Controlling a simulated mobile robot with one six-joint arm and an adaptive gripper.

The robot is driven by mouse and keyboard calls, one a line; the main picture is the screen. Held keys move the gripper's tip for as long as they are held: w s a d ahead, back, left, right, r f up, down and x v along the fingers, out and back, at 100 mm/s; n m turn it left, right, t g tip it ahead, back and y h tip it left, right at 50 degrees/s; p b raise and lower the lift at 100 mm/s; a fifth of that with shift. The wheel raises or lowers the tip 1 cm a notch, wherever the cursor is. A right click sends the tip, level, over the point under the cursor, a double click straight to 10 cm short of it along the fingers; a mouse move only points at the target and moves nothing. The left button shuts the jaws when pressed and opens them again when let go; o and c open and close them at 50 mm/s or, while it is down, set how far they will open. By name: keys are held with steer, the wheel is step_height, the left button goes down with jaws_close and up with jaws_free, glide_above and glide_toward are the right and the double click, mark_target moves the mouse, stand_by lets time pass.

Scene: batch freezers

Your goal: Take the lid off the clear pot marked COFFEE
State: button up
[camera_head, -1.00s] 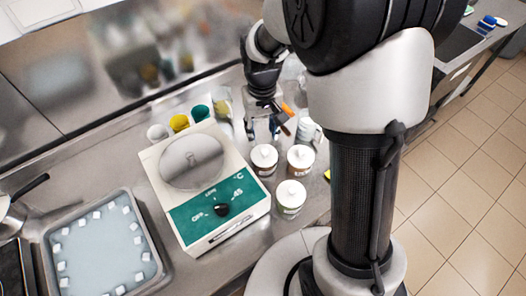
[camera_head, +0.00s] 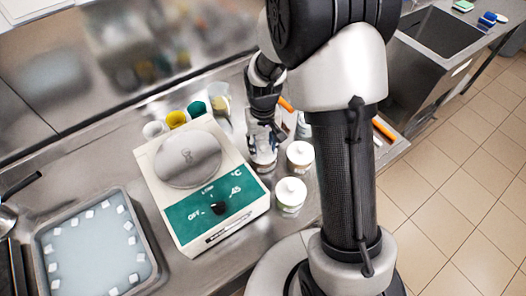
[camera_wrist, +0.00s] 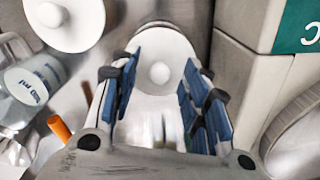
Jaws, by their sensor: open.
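Three small pots with white knobbed lids stand right of the white and green machine. My gripper (camera_head: 264,136) is over the back left pot (camera_head: 263,160) and partly hides it. In the wrist view my gripper (camera_wrist: 158,82) is open, its blue pads on either side of that pot's white lid (camera_wrist: 160,76); I cannot tell if they touch it. A second pot (camera_head: 300,158) stands just right of it, and a third pot (camera_head: 290,194) stands nearer the front. No label is readable, so I cannot tell which pot says COFFEE.
The machine (camera_head: 240,214) stands close left of the pots. Several coloured cups (camera_head: 176,119) and a clear jug (camera_head: 219,98) stand behind it. A tray with white cubes (camera_head: 148,232) is at left.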

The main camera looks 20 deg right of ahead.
steer(key=shift+c, duration=0.2)
steer(key=c, duration=0.8)
steer(key=shift+r, duration=0.15)
